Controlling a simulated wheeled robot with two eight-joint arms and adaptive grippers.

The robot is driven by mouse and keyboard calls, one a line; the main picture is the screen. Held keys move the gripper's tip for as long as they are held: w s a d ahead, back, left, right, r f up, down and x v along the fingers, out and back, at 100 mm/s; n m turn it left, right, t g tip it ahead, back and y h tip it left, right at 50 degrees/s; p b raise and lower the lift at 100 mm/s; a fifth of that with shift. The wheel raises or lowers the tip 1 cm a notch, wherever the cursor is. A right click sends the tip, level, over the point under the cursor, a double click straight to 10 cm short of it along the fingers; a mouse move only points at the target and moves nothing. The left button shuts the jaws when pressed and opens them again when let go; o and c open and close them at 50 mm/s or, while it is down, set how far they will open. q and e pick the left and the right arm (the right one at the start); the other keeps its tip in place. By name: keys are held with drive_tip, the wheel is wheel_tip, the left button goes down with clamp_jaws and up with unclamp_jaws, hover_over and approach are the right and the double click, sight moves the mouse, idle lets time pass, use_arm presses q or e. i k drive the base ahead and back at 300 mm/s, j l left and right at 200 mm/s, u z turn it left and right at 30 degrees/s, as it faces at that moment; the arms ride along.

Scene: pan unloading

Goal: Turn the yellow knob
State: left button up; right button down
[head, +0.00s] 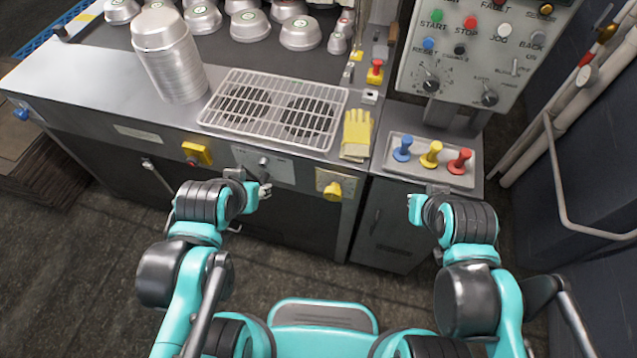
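My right gripper (420,200) is to the right of the knob, in front of the cabinet below the coloured handles. Its fingers are too unclear to tell their opening. Nothing shows in either gripper.
Another yellow box with a red button (197,154) is on the counter front. On top are a wire rack (275,108), yellow gloves (356,135), stacked pans (170,60) and a tray (462,180) with blue, yellow and red handles. A control panel (480,60) stands behind.

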sight(333, 193)
drive_tip(key=k+j+u, duration=0.15)
drive_tip(key=k+j, duration=0.65)
